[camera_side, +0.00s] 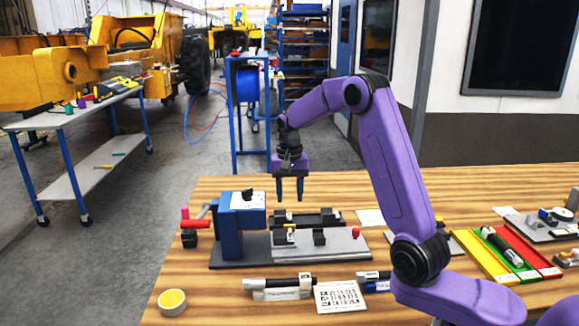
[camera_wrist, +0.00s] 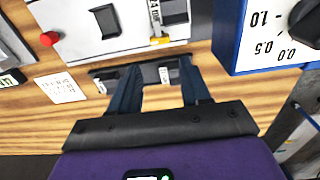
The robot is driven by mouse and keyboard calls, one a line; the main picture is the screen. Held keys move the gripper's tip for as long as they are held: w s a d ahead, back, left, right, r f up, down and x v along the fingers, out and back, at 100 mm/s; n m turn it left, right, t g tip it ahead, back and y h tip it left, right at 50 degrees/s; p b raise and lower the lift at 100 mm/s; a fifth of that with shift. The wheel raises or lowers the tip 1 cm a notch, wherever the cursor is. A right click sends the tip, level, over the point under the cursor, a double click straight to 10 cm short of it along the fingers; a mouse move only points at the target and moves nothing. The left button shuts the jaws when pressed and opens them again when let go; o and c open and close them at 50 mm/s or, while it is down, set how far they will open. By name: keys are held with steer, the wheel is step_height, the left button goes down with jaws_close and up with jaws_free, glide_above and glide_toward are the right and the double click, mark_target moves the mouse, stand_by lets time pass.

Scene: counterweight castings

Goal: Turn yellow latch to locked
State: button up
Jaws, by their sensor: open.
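My gripper (camera_side: 289,197) points down with two dark blue fingers apart and nothing between them. It hangs above the back of the grey fixture plate (camera_side: 345,247), beside the blue block. In the wrist view the gripper (camera_wrist: 159,78) is over a black rail piece (camera_wrist: 147,72) on the wood table. In the side view no latch is clear enough to name.
The blue block (camera_side: 229,233) with a dial stands tall left of my gripper. A red knob (camera_side: 355,232) is at the plate's right. A black cylinder (camera_side: 270,284) and a printed card (camera_side: 340,296) lie in front. Yellow, green and red strips (camera_side: 526,256) lie right.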

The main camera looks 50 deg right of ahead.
step_height(320, 180, up, 8)
steer(key=shift+r, duration=0.25)
steer(key=shift+a, duration=0.1)
stand_by(0.4)
steer(key=s+a+f+n, duration=0.2)
steer(key=s+a+n, duration=1)
steer(key=a, duration=0.4)
steer(key=s+f+n, duration=0.2)
steer(key=s+n, duration=0.2)
steer(key=s, duration=0.8)
steer(key=s+d+f+n, duration=0.1)
steer(key=s+f+n, duration=0.2)
steer(key=s, duration=0.9)
steer(key=n, duration=0.2)
steer(key=shift+n, duration=0.3)
